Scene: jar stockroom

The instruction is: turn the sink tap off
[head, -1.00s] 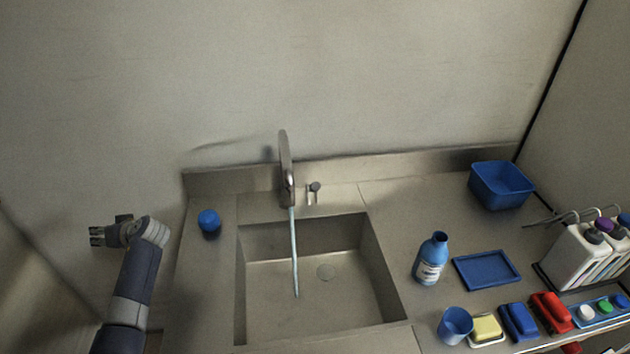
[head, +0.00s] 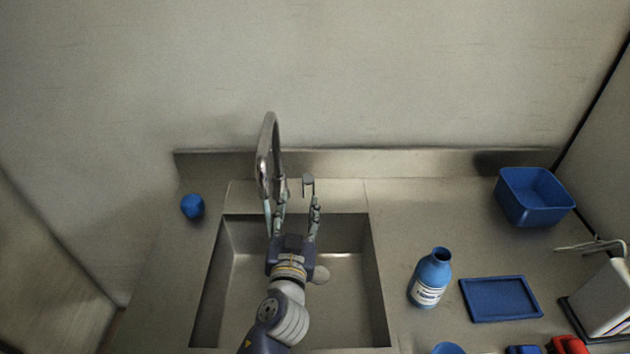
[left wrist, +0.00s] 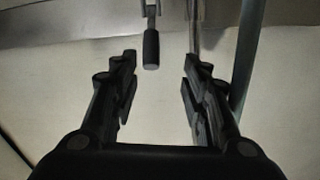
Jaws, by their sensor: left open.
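The tap's tall curved metal spout (head: 268,150) stands behind the sink (head: 377,270). A thin pale stream of water (head: 267,218) shows below the spout, partly hidden by my gripper. The small tap lever (head: 308,184) stands right of the spout. My left gripper (head: 297,205) is over the sink, open and empty, with its fingers toward the back wall and the lever just beyond the fingertips. In the left wrist view, the lever's dark grip (left wrist: 151,48) lies ahead, between the lines of the two fingers (left wrist: 157,80). Contact is not visible. My right gripper is not in view.
A blue lid-like object (head: 192,206) sits left of the sink. On the right counter are a blue bottle (head: 430,278), a blue tray (head: 500,299) and a blue tub (head: 535,195). The back ledge (head: 420,162) runs behind the tap.

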